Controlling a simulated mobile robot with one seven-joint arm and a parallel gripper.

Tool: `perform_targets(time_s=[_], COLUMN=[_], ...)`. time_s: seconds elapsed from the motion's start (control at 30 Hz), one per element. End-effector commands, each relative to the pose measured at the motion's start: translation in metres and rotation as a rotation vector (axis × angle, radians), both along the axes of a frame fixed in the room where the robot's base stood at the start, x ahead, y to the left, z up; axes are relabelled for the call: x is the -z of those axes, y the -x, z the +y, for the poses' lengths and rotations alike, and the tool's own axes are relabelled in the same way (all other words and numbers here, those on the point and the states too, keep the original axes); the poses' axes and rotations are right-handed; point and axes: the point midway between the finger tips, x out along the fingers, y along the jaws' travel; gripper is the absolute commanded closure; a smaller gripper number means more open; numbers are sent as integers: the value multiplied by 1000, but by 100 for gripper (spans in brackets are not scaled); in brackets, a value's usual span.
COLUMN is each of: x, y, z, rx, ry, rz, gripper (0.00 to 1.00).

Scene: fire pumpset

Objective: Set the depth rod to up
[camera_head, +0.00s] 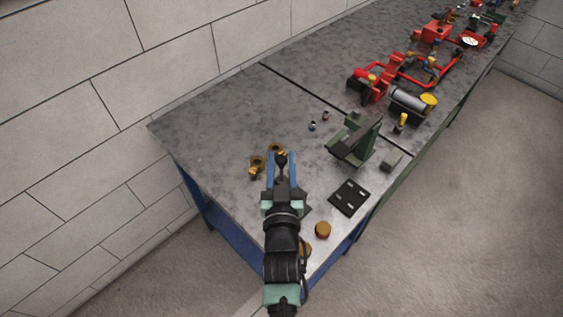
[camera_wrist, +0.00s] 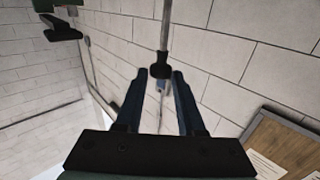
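A thin grey rod (camera_wrist: 165,25) with a black knob (camera_wrist: 161,70) at its end, which I take to be the depth rod, runs down from the top edge of the wrist view. The knob is between the tips of my gripper (camera_wrist: 160,76). In the head view, a dark knob (camera_head: 281,159) shows between the blue fingers of my gripper (camera_head: 281,155), over the near end of the bench. The fingers are apart, with narrow gaps seeming to remain beside the knob. I cannot tell whether either finger touches it. The rod's far end is out of view.
The grey workbench (camera_head: 215,125) carries brass parts (camera_head: 257,165) just left of my gripper. To the right are a green machine (camera_head: 357,142), a black plate (camera_head: 349,197) and a brass cap (camera_head: 322,230). Red pump parts (camera_head: 375,85) stand farther back. The bench's left part is clear.

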Motion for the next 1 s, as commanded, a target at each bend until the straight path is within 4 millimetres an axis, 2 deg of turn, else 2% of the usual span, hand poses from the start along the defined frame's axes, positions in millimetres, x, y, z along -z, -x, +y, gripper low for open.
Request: perform_targets(time_s=[0.03,0.1,0.4,0.53,0.67,1.0], x=[0,1,2,4,5,5], y=[0,0,1,8,26,89], z=[0,0,0,0,0,0], rx=[0,0,0,0,0,0], ry=[0,0,0,0,0,0], rz=[0,2,5,7,7,7], gripper=[51,39,39,39,39,39])
